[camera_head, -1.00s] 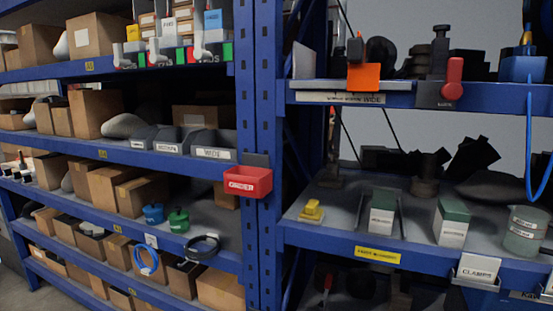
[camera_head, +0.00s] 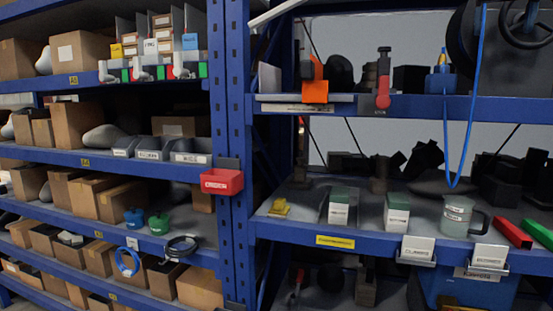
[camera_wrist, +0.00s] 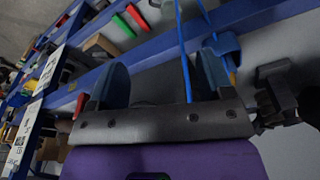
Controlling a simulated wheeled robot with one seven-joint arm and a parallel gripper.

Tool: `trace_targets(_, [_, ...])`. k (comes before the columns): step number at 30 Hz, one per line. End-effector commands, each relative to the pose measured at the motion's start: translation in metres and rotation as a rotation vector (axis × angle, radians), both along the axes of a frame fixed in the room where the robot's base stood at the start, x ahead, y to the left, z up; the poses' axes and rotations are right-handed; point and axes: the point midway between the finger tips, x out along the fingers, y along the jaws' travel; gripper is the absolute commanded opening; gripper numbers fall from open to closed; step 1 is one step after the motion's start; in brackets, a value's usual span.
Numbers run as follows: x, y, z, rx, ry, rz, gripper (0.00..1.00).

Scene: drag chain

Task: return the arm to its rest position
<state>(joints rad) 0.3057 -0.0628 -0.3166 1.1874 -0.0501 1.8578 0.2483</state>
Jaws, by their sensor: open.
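My gripper (camera_wrist: 163,78) shows in the wrist view, with its purple body below and two blue fingers spread apart. It is open, and nothing is clamped between the fingers. A blue cable (camera_wrist: 184,50) crosses the picture between them; I cannot tell how far beyond the fingers it hangs. The wrist view is tilted, with shelf edges running diagonally. My arm and gripper do not show in the head view. There the blue cable (camera_head: 469,130) hangs in a loop at the upper right.
Blue shelving fills the head view, with an upright (camera_head: 228,100) near the middle.

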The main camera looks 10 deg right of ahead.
Motion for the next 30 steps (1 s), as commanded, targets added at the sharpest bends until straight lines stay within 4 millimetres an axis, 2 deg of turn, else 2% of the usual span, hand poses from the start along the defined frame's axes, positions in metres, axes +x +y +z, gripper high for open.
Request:
trace_targets(8, [-0.002,0.023,-0.024,-0.001,-0.034,0.097,0.74])
trace_targets(14, [-0.005,0.053,-0.056,-0.006,-0.072,0.209,0.74])
trace_targets(17, [-0.01,0.078,-0.082,-0.012,-0.097,0.292,0.74])
trace_targets(23, [-0.028,0.138,-0.151,-0.038,-0.16,0.485,0.74])
trace_targets(30, [-0.067,0.205,-0.246,-0.085,-0.225,0.701,0.74])
